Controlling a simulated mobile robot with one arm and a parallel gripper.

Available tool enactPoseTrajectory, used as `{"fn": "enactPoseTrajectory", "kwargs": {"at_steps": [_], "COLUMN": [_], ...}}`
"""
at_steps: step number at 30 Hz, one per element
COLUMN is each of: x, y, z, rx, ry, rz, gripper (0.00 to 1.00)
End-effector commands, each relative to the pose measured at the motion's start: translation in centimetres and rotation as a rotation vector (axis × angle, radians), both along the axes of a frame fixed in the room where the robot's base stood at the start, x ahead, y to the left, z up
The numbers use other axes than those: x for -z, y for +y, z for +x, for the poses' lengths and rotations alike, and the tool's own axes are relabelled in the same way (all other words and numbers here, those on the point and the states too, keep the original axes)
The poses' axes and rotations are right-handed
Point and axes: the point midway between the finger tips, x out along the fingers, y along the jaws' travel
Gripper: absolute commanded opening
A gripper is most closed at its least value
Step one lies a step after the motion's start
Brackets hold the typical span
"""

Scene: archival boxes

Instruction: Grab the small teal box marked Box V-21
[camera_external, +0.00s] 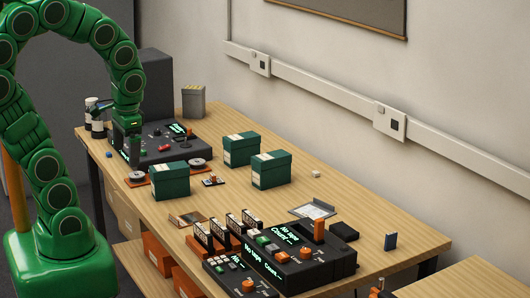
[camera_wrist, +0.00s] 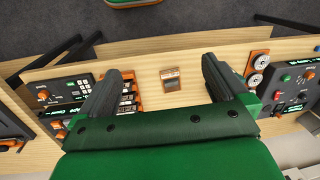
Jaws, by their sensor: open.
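Three dark teal boxes with pale labels stand on the wooden table in the external view. One is near the front edge (camera_external: 170,182), one farther back (camera_external: 240,150), and one right of centre (camera_external: 271,170). The label writing is too small to read, so I cannot tell which is Box V-21. My gripper (camera_external: 133,155) hangs over the left part of the table, near the dark console and left of all three boxes. In the wrist view my gripper (camera_wrist: 164,68) has its fingers wide apart with nothing held. No teal box shows clearly there.
A dark console (camera_external: 165,143) stands at the table's left end, with a grey bin (camera_external: 193,101) behind it. Control units (camera_external: 290,255) with knobs crowd the front right. A small brown item (camera_external: 187,219) lies near the front edge. The back right tabletop is mostly clear.

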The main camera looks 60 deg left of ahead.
Motion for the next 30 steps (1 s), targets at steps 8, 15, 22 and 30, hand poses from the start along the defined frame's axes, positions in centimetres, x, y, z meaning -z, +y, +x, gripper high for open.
{"fn": "enactPoseTrajectory", "kwargs": {"at_steps": [8, 15, 22, 30], "x": [1.2, 2.1, 3.5, 6.3], "y": [10.4, 18.2, 24.4, 29.2], "z": [6.8, 11.2, 14.2, 16.5], "rx": [-0.085, -0.087, -0.050, 0.017], "ry": [-0.171, -0.307, -0.423, -0.557], "rz": [0.192, 0.307, 0.361, 0.336], "gripper": [1.00, 1.00, 1.00, 1.00]}}
